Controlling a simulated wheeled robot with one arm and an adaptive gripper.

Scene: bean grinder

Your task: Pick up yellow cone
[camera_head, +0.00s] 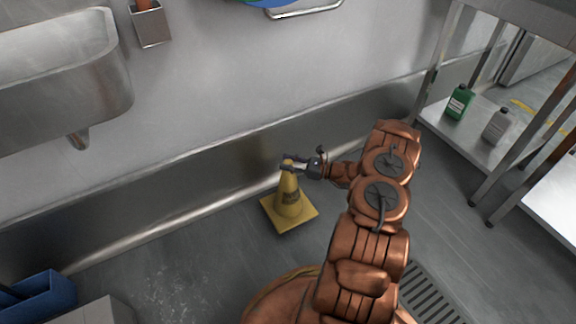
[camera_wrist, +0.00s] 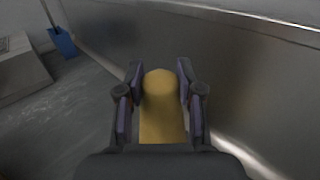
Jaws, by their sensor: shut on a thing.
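The yellow cone (camera_head: 289,205) stands upright on its square base on the grey floor, close to the wall. My gripper (camera_head: 289,163) is at the top of the cone, reaching in from the right. In the wrist view the cone's upper part (camera_wrist: 162,105) sits between the two fingers of my gripper (camera_wrist: 161,80), which are shut on it. The cone's base is hidden in the wrist view. Whether the base touches the floor or is slightly raised, I cannot tell.
A metal wall with a ledge runs behind the cone. A sink (camera_head: 60,75) hangs at upper left. A metal shelf with a green bottle (camera_head: 459,102) and a grey bottle (camera_head: 497,126) stands at right. A blue bin (camera_head: 40,297) is at lower left. Floor left of the cone is clear.

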